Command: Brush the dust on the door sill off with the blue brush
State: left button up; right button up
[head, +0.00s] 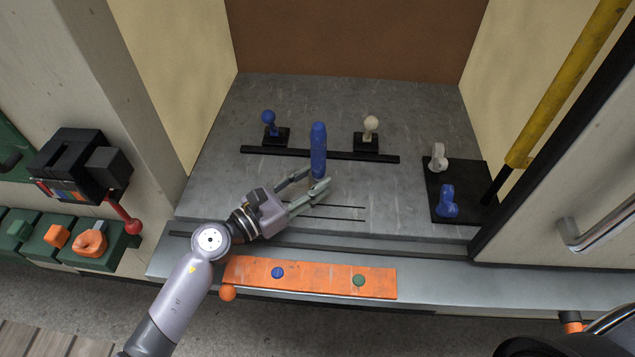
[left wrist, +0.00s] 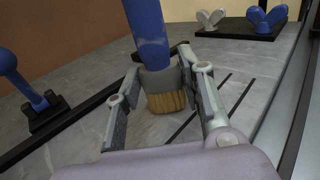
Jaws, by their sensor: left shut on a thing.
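The blue brush (head: 318,150) stands upright, bristles down, over the grey floor inside the doorway. In the left wrist view its blue handle (left wrist: 147,28), grey collar and tan bristles show. My left gripper (head: 307,182) comes in from the front left. Its fingers (left wrist: 165,88) are on either side of the collar, shut on the brush. I cannot tell if the bristles touch the floor. The door sill (head: 450,286) is the pale grey ledge at the front. I cannot make out dust on it. My right gripper is not in view.
An orange strip (head: 320,278) with a blue and a green knob lies along the sill. A blue lever (head: 268,120) and a cream lever (head: 371,126) stand behind the brush. A black plate (head: 461,189) holds white and blue pieces. A yellow pole (head: 565,85) stands right.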

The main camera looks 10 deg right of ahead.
pick_arm(q)
jog(key=shift+w+a+b, duration=0.3)
jog(key=shift+a+b, duration=0.05)
jog(key=shift+a, duration=0.5)
jog(key=shift+w+a+b, duration=0.25)
jog(key=shift+a+b, duration=0.05)
jog(key=shift+a, duration=0.55)
jog(key=shift+w+a+f+b, duration=0.2)
jog(key=shift+a+b, duration=0.25)
jog(key=shift+a, duration=0.15)
jog(key=shift+w+a+r+b, duration=0.1)
jog(key=shift+w+a+b, duration=0.1)
jog(key=shift+a, duration=0.3)
jog(key=shift+w+a+r+b, duration=0.1)
jog(key=shift+a+b, duration=0.1)
jog(key=shift+a, duration=0.25)
jog(key=shift+w+a+b, duration=0.25)
jog(key=shift+a+b, duration=0.2)
jog(key=shift+a, duration=0.25)
jog(key=shift+w+a+f+b, duration=0.15)
jog(key=shift+a+b, duration=0.4)
jog(key=shift+a, duration=0.05)
jog(key=shift+w+a+b, duration=0.25)
jog(key=shift+a+b, duration=0.15)
jog(key=shift+a, duration=0.4)
